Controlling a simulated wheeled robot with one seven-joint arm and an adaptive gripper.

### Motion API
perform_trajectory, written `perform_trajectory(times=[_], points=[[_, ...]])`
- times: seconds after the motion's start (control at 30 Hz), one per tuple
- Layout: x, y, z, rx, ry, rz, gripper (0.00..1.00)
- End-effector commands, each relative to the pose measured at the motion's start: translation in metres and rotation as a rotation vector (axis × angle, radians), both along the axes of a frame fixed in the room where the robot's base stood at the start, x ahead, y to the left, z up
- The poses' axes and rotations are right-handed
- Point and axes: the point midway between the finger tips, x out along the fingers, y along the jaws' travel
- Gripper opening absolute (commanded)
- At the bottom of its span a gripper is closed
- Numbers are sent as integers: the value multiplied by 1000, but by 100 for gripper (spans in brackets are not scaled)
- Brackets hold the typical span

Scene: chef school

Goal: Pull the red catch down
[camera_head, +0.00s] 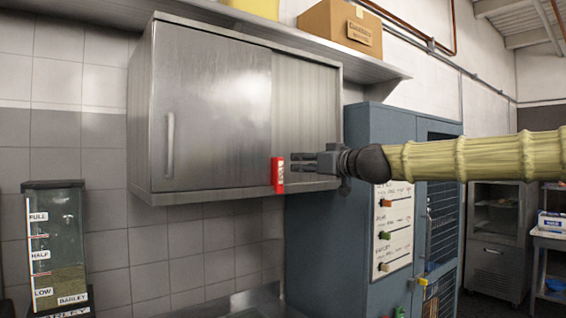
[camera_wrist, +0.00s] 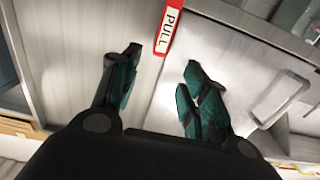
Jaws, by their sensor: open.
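The red catch (camera_head: 277,176) is at the lower edge of the steel wall cabinet (camera_head: 208,110), near the middle of its front. In the wrist view the red catch (camera_wrist: 168,30) carries a white label reading PULL. My gripper (camera_head: 293,162) is just right of the catch in the head view. In the wrist view my gripper (camera_wrist: 160,72) has its two fingers spread apart, with the catch ahead of the gap between them. Nothing is held, and I see no clear contact with the catch.
A shelf with a cardboard box (camera_head: 340,27) runs above the cabinet. A blue locker (camera_head: 375,120) stands right of it, behind my arm. A barley dispenser (camera_head: 57,245) stands at lower left. The space below the cabinet looks clear.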

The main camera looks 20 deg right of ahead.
Motion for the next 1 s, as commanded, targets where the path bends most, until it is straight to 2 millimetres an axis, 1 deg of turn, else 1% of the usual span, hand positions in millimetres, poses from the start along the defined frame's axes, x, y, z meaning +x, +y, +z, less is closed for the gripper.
perform_trajectory(times=[1.0], points=[[85,31,0,0,2,-1,45]])
